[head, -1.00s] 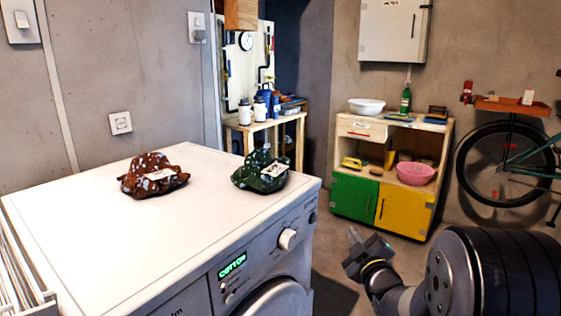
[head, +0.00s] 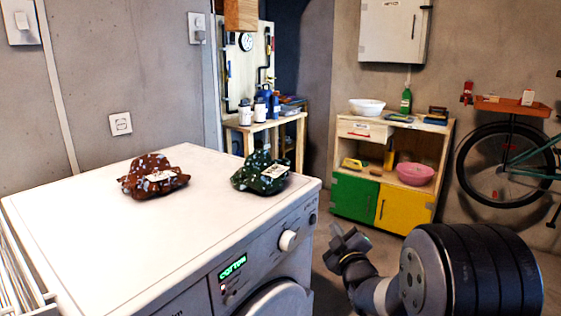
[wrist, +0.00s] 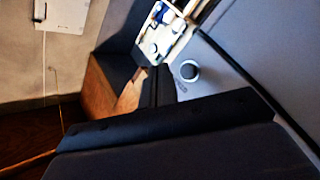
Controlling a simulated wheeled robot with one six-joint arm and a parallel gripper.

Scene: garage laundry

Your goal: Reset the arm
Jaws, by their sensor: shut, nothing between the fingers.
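My gripper (head: 346,240) is in the lower right of the head view, in the open space in front of the washing machine (head: 85,244) and to its right. It is apart from everything and holds nothing. My arm bends back from it to the right. In the wrist view, the dark gripper body fills the lower part, and its fingers look closed together.
A brown patterned bundle (head: 153,176) and a green one (head: 260,173) lie on the washer top. A wooden cabinet (head: 436,140) with a green and a yellow door stands behind my gripper. A bicycle (head: 507,165) hangs at right. Floor between washer and cabinet looks free.

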